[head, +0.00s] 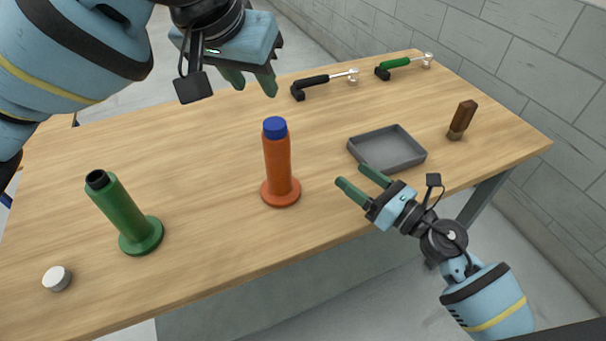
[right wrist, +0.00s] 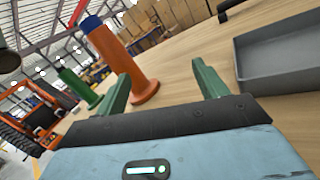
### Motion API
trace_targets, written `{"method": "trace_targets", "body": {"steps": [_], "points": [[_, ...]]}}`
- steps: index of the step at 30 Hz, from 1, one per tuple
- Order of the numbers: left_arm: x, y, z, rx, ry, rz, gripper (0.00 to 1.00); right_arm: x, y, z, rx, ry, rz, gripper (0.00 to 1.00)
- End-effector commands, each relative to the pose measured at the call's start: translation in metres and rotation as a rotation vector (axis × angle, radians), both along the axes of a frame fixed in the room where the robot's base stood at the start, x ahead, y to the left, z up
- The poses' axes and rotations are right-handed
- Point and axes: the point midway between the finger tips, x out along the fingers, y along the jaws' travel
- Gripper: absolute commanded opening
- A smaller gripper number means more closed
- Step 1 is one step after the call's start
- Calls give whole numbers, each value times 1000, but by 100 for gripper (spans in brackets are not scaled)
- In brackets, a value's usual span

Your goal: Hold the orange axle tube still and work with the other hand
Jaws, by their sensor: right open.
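The orange axle tube (head: 278,160) stands upright on its round flange on the table, with a blue cap (head: 275,128) on its top end. It also shows in the right wrist view (right wrist: 122,62), ahead of the fingers and left of centre. My left gripper (head: 251,84) hangs behind and above the tube, with a gap between its green fingers, apart from the tube. My right gripper (head: 357,182) is open and empty at the table's front edge, right of the tube and not touching it; its two fingers show in the right wrist view (right wrist: 162,90).
A green tube (head: 125,213) stands at left, with a white cap (head: 57,279) lying near it. A grey tray (head: 387,150) sits right of the orange tube. A brush (head: 461,119), a black-handled tool (head: 322,83) and a green-handled tool (head: 402,65) lie further right and back.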

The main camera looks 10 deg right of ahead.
Motion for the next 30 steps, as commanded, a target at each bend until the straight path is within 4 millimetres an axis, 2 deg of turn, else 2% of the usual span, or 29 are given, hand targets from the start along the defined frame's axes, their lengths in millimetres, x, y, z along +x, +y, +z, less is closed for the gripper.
{"method": "trace_targets", "body": {"steps": [1,3,9,14,23,30], "points": [[0,0,0,0,0,0,36,2,20,5,-35,-29,33,72],[0,0,0,0,0,0,36,4,44,8,-91,-63,73,72],[0,0,0,0,0,0,36,6,94,15,-224,-135,151,72],[0,0,0,0,0,0,36,7,112,17,-280,-163,177,72],[0,0,0,0,0,0,36,9,118,17,-291,-168,180,72],[0,0,0,0,0,0,36,27,141,18,-288,-168,181,72]]}}
